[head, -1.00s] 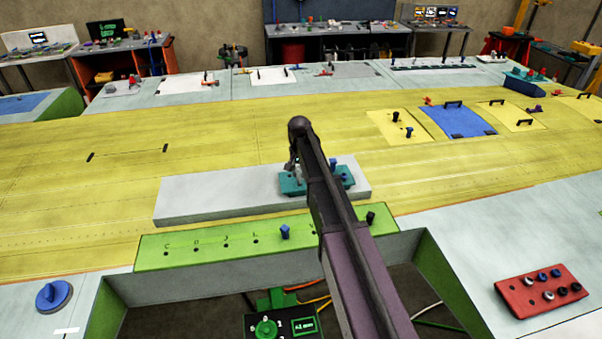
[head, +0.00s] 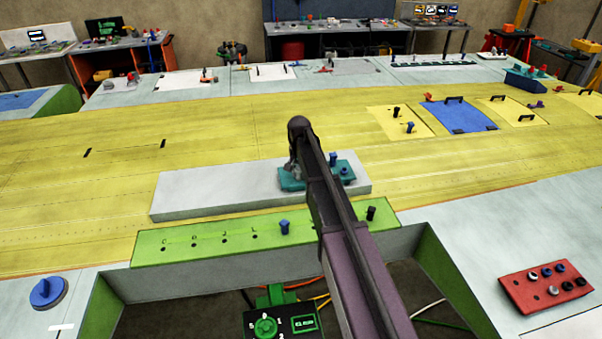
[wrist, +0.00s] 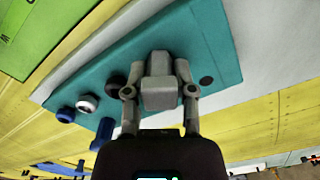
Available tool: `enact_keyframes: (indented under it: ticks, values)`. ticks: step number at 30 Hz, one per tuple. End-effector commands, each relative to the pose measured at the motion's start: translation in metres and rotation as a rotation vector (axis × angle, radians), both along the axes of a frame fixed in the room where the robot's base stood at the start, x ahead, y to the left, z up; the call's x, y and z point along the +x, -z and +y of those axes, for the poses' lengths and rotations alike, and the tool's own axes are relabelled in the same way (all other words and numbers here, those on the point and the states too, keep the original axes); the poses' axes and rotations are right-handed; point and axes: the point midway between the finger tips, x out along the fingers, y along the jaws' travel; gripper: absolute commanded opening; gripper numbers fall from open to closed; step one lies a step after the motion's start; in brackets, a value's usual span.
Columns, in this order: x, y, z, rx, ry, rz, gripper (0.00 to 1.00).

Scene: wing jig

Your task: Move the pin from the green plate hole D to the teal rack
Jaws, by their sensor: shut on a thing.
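The teal rack (head: 289,184) lies on a pale grey block beyond the green plate (head: 150,258). My gripper (head: 293,171) is over the left part of the rack, partly hidden by my arm. In the wrist view my gripper (wrist: 160,95) is shut just above the rack (wrist: 217,52), and the pin in it is hidden by the fingers. A black pin (wrist: 116,84) stands close beside the left finger. An empty hole (wrist: 207,82) shows to the right. The green plate's four left holes look empty, including the second, apparently D (head: 193,245).
The rack also bears a white-topped pin (wrist: 87,104), a dark blue pin (wrist: 66,114) and a taller blue pin (wrist: 103,134). The green plate holds a blue pin (head: 285,227) and a black pin (head: 370,213). A red rack (head: 545,287) lies at right.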

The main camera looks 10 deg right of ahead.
Motion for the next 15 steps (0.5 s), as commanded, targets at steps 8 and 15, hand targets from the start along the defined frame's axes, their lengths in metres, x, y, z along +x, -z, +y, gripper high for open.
enact_keyframes:
  ticks: [8,15]
  values:
    - [0.0,0.0003,0.0004,0.0,0.0,0.0,0.0]
    - [0.0,0.0004,0.0006,0.0,-0.001,0.0,0.74]
